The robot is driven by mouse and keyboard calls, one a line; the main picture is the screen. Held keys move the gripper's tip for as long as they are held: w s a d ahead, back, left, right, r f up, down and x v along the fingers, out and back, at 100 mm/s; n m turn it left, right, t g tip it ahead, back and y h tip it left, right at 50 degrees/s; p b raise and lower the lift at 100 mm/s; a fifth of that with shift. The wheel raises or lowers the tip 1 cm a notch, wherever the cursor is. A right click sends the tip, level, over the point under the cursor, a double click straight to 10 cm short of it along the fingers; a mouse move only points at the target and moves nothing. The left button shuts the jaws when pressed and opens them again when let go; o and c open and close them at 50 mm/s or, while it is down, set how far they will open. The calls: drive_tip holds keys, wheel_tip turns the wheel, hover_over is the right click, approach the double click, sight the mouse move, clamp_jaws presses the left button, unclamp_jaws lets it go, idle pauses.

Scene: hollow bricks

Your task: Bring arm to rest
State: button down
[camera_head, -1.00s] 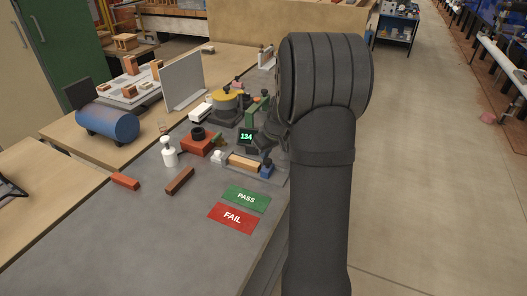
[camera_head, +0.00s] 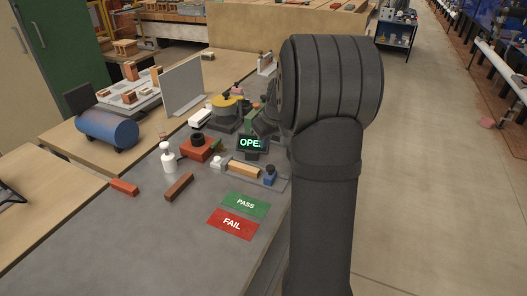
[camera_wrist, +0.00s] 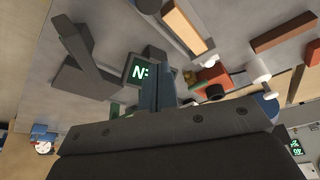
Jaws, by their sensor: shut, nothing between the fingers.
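My arm (camera_head: 326,180) rises along the right of the bench in the head view, its rounded dark joint at the top. My gripper is hidden behind it there. In the wrist view my gripper (camera_wrist: 152,92) shows as two dark fingers held together, empty. They point toward the bench beside a small display (camera_wrist: 140,71) with green characters. In the head view this display (camera_head: 252,143) reads "OPE", its right end cut off. A tan brick (camera_head: 243,169) lies in a fixture with a blue end block (camera_head: 270,175), apart from the gripper.
Green PASS (camera_head: 246,204) and red FAIL (camera_head: 233,223) plates lie on the bench. A brown brick (camera_head: 179,187), an orange brick (camera_head: 124,187), a white bottle (camera_head: 168,158) and a red block (camera_head: 201,148) stand left. The front of the bench is clear.

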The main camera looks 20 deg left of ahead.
drive_tip(key=v, duration=0.3)
drive_tip(key=shift+d+r, duration=0.15)
drive_tip(key=shift+r, duration=0.25)
wheel_tip(320, 180, down, 10)
drive_tip(key=shift+s+d, duration=0.15)
drive_tip(key=shift+d, duration=0.05)
drive_tip(key=shift+a, duration=0.9)
drive_tip(key=shift+d, duration=0.1)
